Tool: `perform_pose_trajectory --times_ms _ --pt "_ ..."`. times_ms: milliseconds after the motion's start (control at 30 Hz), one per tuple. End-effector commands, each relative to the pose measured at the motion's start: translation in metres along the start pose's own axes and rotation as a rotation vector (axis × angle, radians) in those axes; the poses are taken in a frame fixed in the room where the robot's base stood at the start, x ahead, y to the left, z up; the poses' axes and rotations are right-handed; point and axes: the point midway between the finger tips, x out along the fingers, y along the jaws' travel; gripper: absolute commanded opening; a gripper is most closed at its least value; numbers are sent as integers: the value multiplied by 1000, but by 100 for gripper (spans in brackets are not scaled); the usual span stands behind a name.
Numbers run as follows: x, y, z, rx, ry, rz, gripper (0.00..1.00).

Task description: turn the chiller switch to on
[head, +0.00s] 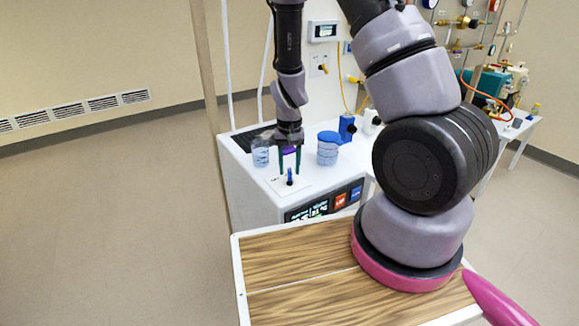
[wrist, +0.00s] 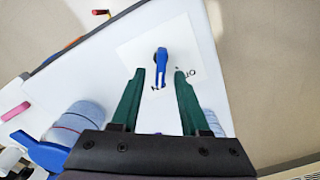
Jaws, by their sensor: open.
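The chiller (head: 250,200) is a white box with a display and coloured buttons on its front. Its blue switch (head: 290,176) stands on a white label plate on the chiller's top; the wrist view shows the switch (wrist: 161,60) as a blue lever with a rounded end. Dark printed letters (wrist: 189,74) lie beside it, partly hidden by a finger, so I cannot read the setting surely. My gripper (head: 289,172) points down over the switch with green fingers open. In the wrist view the fingertips (wrist: 160,72) lie either side of the lever's lower part, apart from it.
A ribbed clear container with a blue cap (head: 328,150) stands right of my gripper, and a clear beaker (head: 261,155) stands left. A blue fitting (head: 347,127) is behind. A wood-topped surface (head: 300,270) lies in front. Floor at left is free.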

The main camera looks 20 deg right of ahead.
Motion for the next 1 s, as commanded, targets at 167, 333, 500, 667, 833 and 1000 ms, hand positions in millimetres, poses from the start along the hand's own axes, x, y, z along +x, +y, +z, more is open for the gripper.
perform_pose_trajectory --times_ms 167,333,500,667,833,1000 --pt "-8 -1 0 -2 3 -1 45" --pt "-39 -2 -1 -3 5 -3 45" --pt "-74 -1 -1 -2 4 -3 45" --pt "-97 -1 0 -1 2 -2 45" --pt "-107 0 0 -1 0 0 45" --pt "-108 0 0 0 0 0 45"
